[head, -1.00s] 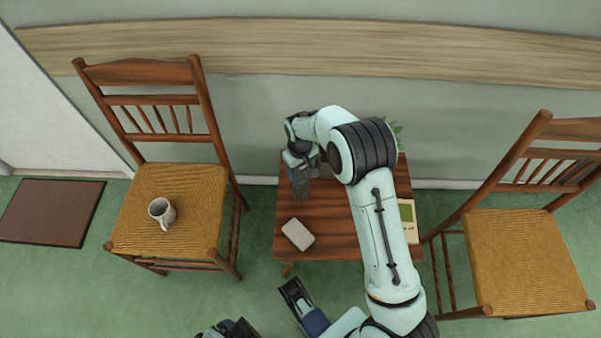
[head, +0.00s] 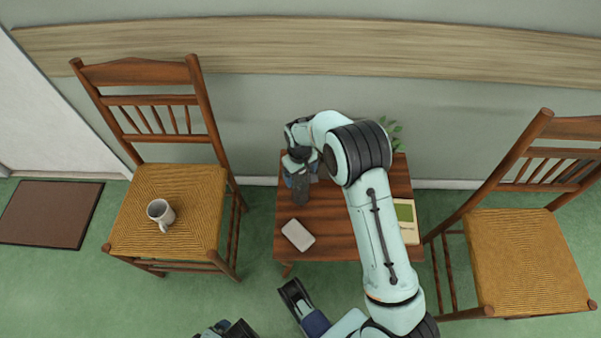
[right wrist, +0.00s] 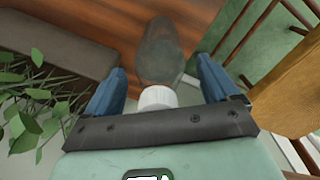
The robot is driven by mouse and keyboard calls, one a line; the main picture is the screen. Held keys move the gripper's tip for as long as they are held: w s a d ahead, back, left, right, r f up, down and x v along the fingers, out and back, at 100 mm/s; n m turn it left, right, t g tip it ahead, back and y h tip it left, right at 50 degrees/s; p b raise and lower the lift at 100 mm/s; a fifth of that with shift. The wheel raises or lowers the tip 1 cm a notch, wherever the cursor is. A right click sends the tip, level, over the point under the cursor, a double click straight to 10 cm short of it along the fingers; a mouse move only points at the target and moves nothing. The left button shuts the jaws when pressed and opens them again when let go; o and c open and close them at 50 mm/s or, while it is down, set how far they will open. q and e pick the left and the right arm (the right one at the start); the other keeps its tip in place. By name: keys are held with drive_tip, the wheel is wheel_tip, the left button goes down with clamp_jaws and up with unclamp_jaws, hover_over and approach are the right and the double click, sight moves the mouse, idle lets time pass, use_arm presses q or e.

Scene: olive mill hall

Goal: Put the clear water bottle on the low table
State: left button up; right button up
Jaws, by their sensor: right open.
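The clear water bottle (head: 301,191) looks dark and see-through, at the back left of the low table (head: 335,245). In the right wrist view the bottle (right wrist: 158,50) has its white cap toward my gripper and its body pointing away toward the brown tabletop (right wrist: 115,22). My right gripper (head: 301,178) is open above the table, its blue fingers on either side of the bottle with gaps visible in the wrist view. The bottle seems to stand on the table, but its base contact is unclear.
A pale box-like item (head: 298,234) lies at the table's front left, and a green-and-cream item (head: 405,220) at the right. A plant (right wrist: 40,110) is close to my gripper. Wicker chairs flank the table; the left chair (head: 190,205) holds a mug (head: 160,212).

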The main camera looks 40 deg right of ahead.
wheel_tip(320, 180, up, 12)
drive_tip(key=p, duration=0.2)
drive_tip(key=shift+a+p, duration=0.1)
drive_tip(key=shift+p, duration=0.3)
use_arm(q)
drive_tip(key=s+d+r+g, duration=0.1)
drive_tip(key=s+d+r, duration=0.1)
drive_tip(key=s+r, duration=0.1)
drive_tip(key=shift+s+r+g+h, duration=0.3)
drive_tip(key=shift+s+h, duration=0.1)
drive_tip(key=shift+s, duration=0.35)
drive_tip(key=shift+s+d, duration=0.1)
